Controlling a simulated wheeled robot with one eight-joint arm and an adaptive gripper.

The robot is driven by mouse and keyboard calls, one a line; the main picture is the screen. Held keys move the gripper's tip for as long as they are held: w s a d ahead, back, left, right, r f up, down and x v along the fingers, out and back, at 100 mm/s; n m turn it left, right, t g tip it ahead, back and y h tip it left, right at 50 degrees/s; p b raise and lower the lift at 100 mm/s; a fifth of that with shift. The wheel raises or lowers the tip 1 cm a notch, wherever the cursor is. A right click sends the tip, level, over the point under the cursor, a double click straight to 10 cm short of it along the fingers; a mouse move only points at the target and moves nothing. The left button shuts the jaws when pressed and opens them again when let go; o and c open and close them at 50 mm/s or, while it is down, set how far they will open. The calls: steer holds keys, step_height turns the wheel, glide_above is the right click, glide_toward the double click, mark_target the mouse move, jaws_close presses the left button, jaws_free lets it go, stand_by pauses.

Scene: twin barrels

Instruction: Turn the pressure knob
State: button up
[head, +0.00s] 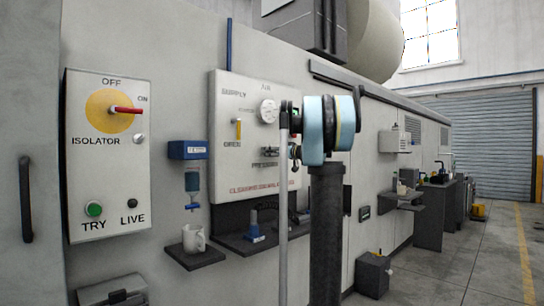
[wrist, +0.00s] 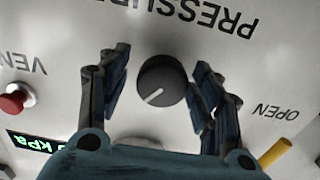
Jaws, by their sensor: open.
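The pressure knob (wrist: 162,82) is a round dark knob with a white pointer line, below the upside-down word PRESSURE in the wrist view. Its line points to the lower left there. How deep the fingers reach along the knob is hard to tell. In the head view the white control panel (head: 225,130) carries the PRESSURE label, and my arm covers its right part. I cannot make out the knob there.
In the wrist view a red VENT button (wrist: 16,99), a green kPa display (wrist: 32,141) and a yellow lever (wrist: 276,152) are close by. In the head view a shelf (head: 262,250) juts out below the panel, and a mug (head: 193,239) stands to the left.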

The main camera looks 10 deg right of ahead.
steer(key=c, duration=1.1)
steer(key=shift+d+m, duration=0.1)
steer(key=shift+m, duration=0.3)
steer(key=o, duration=1.1)
steer(key=v, duration=1.1)
steer(key=shift+s+d, duration=0.25)
steer(key=shift+s, duration=0.05)
